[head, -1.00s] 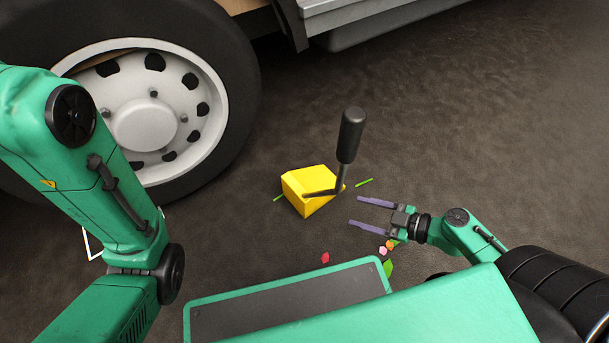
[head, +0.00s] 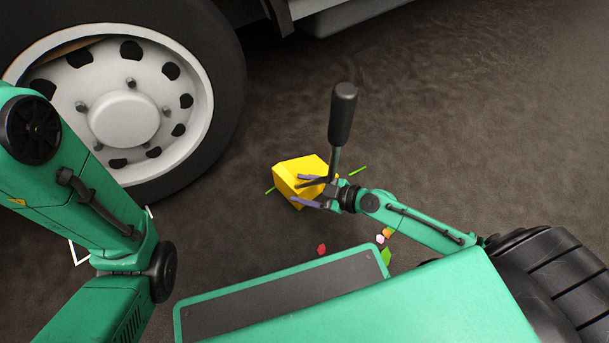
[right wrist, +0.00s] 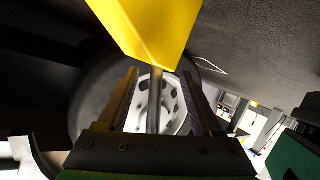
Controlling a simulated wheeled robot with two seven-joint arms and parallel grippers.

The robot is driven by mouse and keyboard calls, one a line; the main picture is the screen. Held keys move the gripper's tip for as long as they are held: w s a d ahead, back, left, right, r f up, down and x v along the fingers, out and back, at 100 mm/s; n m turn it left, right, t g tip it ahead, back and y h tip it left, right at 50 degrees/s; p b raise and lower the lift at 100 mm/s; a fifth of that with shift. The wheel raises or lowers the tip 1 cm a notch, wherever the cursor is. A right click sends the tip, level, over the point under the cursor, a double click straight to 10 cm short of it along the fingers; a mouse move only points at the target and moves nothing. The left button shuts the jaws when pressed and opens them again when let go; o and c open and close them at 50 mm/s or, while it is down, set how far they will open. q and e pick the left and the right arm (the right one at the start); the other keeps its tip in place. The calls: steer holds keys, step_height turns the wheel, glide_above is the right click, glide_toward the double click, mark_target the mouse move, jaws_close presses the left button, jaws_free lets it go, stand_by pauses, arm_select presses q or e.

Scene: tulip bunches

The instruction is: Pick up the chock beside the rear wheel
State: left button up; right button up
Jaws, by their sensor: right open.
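The chock (head: 312,166) is a yellow block on the dark ground, apart from the wheel (head: 122,119) and to its right in the head view. A dark bar leads from it to an upright black handle grip (head: 342,116). My right gripper (head: 298,188) is open, its fingers reaching left across the chock's near right side. In the right wrist view, the chock (right wrist: 152,28) fills the top centre, and the bar (right wrist: 154,104) appears between the two open fingers (right wrist: 158,88); contact is not clear. My left arm shows at the left, but its gripper is out of view.
A vehicle underside runs along the top of the head view. Small scraps, a red one (head: 321,249) and a green leaf (head: 386,258) among them, lie on the ground near my base.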

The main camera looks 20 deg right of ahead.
jaws_close()
steer(key=shift+w, duration=0.15)
stand_by(1.3)
